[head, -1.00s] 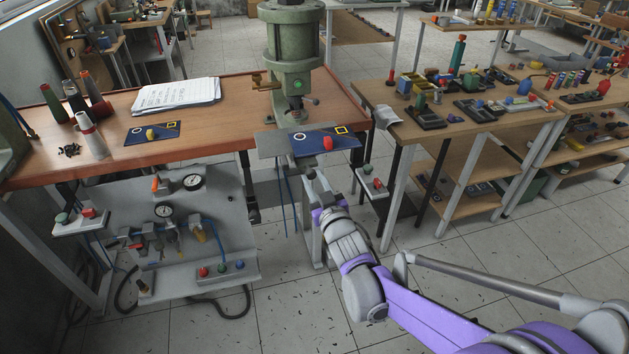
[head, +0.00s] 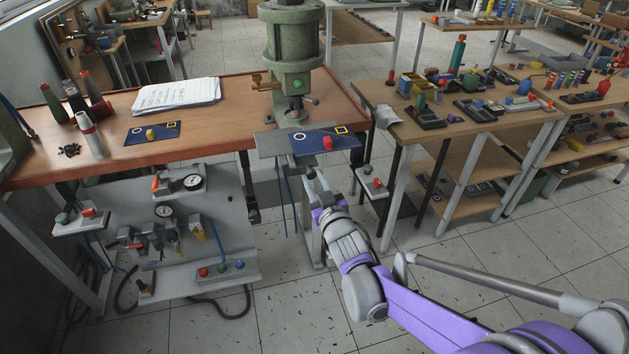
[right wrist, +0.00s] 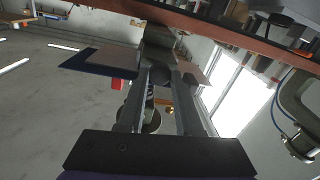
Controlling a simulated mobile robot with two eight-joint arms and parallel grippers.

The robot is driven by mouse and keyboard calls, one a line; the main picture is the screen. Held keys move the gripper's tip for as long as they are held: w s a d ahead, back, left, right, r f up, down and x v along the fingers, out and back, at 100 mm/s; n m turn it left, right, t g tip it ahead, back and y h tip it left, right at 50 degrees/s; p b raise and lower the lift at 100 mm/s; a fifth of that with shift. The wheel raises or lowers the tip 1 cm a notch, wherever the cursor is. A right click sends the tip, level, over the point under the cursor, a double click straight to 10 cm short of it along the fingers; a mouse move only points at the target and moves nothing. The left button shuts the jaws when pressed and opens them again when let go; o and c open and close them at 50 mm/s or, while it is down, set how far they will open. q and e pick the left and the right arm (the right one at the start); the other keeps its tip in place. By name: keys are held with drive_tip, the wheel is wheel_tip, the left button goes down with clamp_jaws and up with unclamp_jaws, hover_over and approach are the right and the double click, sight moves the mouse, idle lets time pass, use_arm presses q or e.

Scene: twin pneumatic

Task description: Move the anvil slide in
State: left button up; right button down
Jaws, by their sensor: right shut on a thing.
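In the right wrist view my right gripper (right wrist: 159,82) is shut on a dark grey part under the plate, which I take to be the anvil slide (right wrist: 159,74). My left gripper is out of view.
A small box with red and green buttons (head: 373,183) hangs just right of my right gripper. A pneumatic panel with gauges (head: 205,215) is under the bench at left. A second blue panel with a yellow knob (head: 152,133) lies on the bench.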

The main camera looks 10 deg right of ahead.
drive_tip(key=w, duration=0.4)
drive_tip(key=shift+w+a, duration=0.1)
drive_tip(key=shift+w, duration=0.05)
drive_tip(key=c, duration=0.6)
unclamp_jaws()
drive_tip(key=shift+w, duration=0.1)
drive_tip(key=s, duration=0.7)
drive_tip(key=s+d, duration=0.1)
drive_tip(key=s, duration=0.3)
